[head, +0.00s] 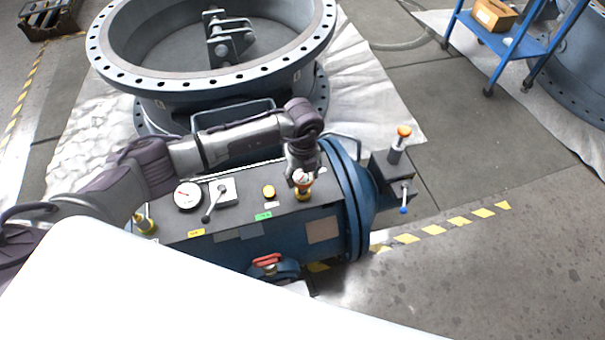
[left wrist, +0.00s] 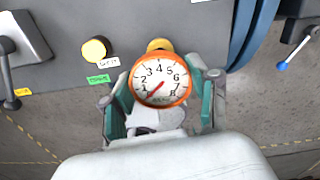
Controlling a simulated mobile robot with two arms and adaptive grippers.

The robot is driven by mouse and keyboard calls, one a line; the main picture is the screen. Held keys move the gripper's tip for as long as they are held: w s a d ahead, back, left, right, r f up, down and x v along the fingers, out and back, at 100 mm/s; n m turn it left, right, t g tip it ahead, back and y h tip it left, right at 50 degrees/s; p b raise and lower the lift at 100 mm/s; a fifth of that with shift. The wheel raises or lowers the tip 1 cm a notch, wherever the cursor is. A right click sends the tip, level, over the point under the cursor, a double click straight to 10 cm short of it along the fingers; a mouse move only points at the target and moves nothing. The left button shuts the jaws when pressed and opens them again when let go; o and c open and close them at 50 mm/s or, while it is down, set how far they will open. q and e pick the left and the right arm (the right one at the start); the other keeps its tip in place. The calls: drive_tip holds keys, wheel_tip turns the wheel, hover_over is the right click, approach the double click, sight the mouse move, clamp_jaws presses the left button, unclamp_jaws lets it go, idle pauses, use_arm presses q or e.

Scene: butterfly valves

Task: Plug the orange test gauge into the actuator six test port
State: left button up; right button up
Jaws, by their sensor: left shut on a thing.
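The orange test gauge (left wrist: 160,80), with a white dial, is between the teal-padded fingers of my left gripper (left wrist: 162,103). The gripper is shut on it. In the head view my left gripper (head: 302,176) hangs over the right end of the actuator's dark top panel (head: 236,212), and the gauge (head: 302,179) shows small at its tip. A yellow round fitting (left wrist: 159,45) shows just behind the gauge in the left wrist view. The gauge partly covers it, and I cannot tell whether they are joined. My right gripper is not in view.
The panel also carries a white-faced gauge (head: 187,196), a lever (head: 214,203) and a yellow round cap (head: 268,191). A red-handled valve (head: 267,261) is on the front. A large flanged valve ring (head: 110,62) stands behind.

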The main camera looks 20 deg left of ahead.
use_arm(q)
drive_tip(key=shift+f+b, duration=0.65)
drive_tip(key=shift+f, duration=0.5)
idle(1.7)
drive_tip(key=o, duration=1.1)
drive_tip(key=shift+o, duration=0.4)
drive_tip(key=shift+o, duration=0.9)
drive_tip(key=shift+r, duration=0.1)
drive_tip(key=shift+r+p, duration=3.25)
drive_tip(key=shift+r, duration=0.5)
